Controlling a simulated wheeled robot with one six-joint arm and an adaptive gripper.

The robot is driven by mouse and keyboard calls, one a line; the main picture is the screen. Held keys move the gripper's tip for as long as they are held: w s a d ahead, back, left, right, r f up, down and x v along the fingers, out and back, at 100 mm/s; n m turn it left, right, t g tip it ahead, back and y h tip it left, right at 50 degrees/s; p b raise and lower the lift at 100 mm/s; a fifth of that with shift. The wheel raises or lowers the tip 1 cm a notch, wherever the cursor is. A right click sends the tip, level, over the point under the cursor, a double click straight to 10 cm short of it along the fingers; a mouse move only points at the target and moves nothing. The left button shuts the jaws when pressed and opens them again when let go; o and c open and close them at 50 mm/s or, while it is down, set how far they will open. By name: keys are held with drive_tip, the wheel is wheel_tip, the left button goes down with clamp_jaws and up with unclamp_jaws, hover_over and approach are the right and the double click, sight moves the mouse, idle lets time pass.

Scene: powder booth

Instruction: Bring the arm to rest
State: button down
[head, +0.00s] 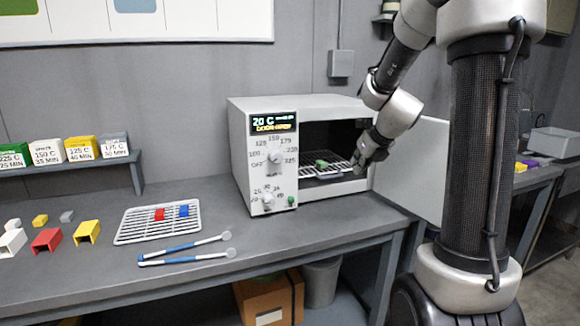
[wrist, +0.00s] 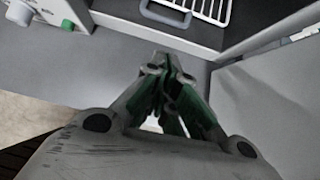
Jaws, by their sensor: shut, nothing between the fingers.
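My gripper (head: 362,160) is in front of the open oven on the right side of its mouth, and my arm reaches there from the upper right. In the wrist view, the fingers of my gripper (wrist: 168,62) are together and hold nothing. The white oven (head: 240,155) stands on the bench with its door (head: 408,180) swung open to the right. Inside, a green piece (head: 322,164) lies on a wire rack (head: 338,170). In the wrist view, the rack's grey handle (wrist: 166,14) shows just beyond my fingertips, apart from them.
A wire rack (head: 130,230) with a red piece (head: 159,214) and a blue piece (head: 184,211) lies left of the oven. Blue-handled tongs (head: 180,247) lie in front. Coloured blocks (head: 46,240) sit at far left. A shelf (head: 70,167) holds labelled boxes. The bench front is clear.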

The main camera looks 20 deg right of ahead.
drive_tip(key=s+a+f+n+g+y, duration=0.15)
drive_tip(key=s+a+n+g, duration=0.25)
drive_tip(key=s+n, duration=1.15)
drive_tip(key=s+a+r+n+h, duration=0.1)
drive_tip(key=s+a+r+n, duration=0.1)
drive_tip(key=s+n, duration=0.5)
drive_tip(key=s+a+r+n+h, duration=0.1)
drive_tip(key=s+a+r+n, duration=0.2)
drive_tip(key=s+n, duration=0.4)
drive_tip(key=r+n, duration=0.1)
drive_tip(key=n, duration=0.5)
drive_tip(key=shift+s+a+r, duration=0.2)
drive_tip(key=shift+r, duration=0.15)
drive_tip(key=shift+d, duration=0.1)
